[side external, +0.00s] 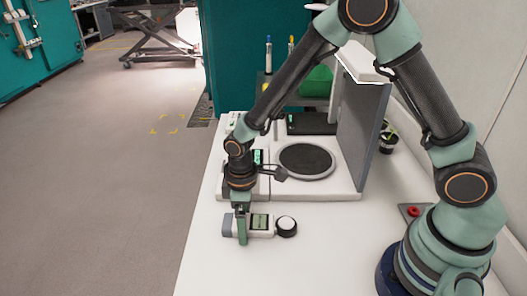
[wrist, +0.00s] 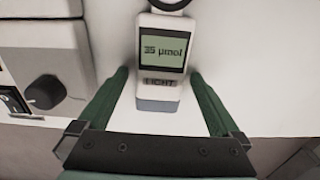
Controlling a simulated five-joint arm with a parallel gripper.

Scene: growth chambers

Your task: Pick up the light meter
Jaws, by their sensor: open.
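The light meter (side external: 262,222) lies on the white bench top, a pale handheld body with a greenish display, a grey end at the left and a round sensor head (side external: 286,227) at the right. In the wrist view the light meter (wrist: 163,54) shows "35 µmol" and the word LIGHT, with its grey end toward my gripper. My gripper (side external: 241,232) points down at the meter's left part. In the wrist view its two green fingers (wrist: 160,92) are open, one on each side of the meter, with visible gaps to it. The head is cut off at the top there.
A white instrument with a round dark plate (side external: 305,161) stands just behind the meter; its dark knob (wrist: 45,91) is near my left finger in the wrist view. A red button (side external: 413,211) sits at the right. The bench (side external: 240,280) in front is clear.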

